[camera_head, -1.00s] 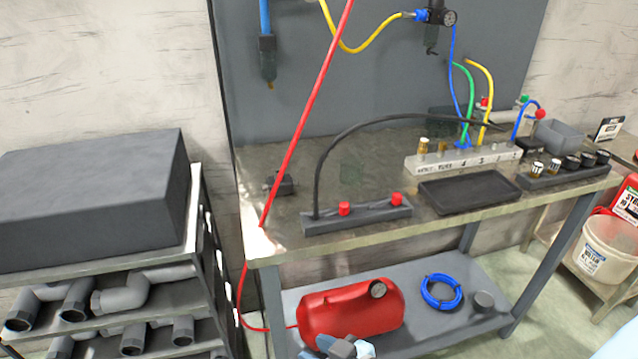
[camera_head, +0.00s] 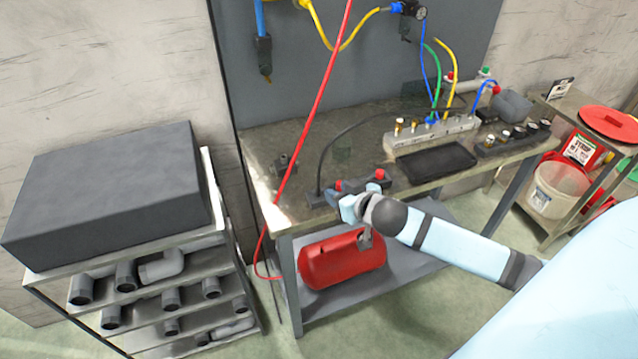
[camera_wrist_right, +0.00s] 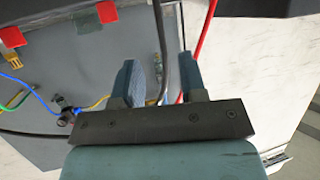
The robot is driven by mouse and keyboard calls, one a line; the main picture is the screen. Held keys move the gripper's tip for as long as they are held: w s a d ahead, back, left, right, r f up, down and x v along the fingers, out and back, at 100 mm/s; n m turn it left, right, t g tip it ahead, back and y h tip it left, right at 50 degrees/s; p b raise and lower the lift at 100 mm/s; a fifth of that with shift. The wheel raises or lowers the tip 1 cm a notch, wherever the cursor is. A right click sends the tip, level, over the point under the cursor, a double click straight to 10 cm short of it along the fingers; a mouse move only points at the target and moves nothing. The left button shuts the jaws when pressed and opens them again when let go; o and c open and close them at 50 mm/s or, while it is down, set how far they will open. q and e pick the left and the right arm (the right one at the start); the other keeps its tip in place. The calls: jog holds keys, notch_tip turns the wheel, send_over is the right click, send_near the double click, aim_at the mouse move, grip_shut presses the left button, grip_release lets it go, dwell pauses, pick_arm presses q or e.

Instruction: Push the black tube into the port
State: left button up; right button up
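The black tube (camera_head: 352,128) rises from the left end of a small dark block (camera_head: 377,181) with red knobs and arcs right, behind the pale port manifold (camera_head: 432,133). The manifold carries brass fittings and blue, green and yellow tubes. My right gripper (camera_head: 336,194) is at the block's left end, near the tube's base. In the right wrist view its two fingers (camera_wrist_right: 160,82) are apart, with the black tube (camera_wrist_right: 161,50) showing in the gap, not visibly pinched. Where the tube's far end sits cannot be made out. My left gripper is not in view.
A red hose (camera_head: 312,110) hangs close left of the gripper. A black tray (camera_head: 436,163) lies in front of the manifold, with a dark rack of fittings (camera_head: 513,140) to its right. A red tank (camera_head: 342,259) sits on the lower shelf. A pipe cart (camera_head: 215,190) stands left.

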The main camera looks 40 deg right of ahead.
aim_at(319, 183)
jog(key=p+x, duration=0.1)
jog(key=x, duration=0.8)
jog(key=shift+a, duration=0.1)
grip_shut()
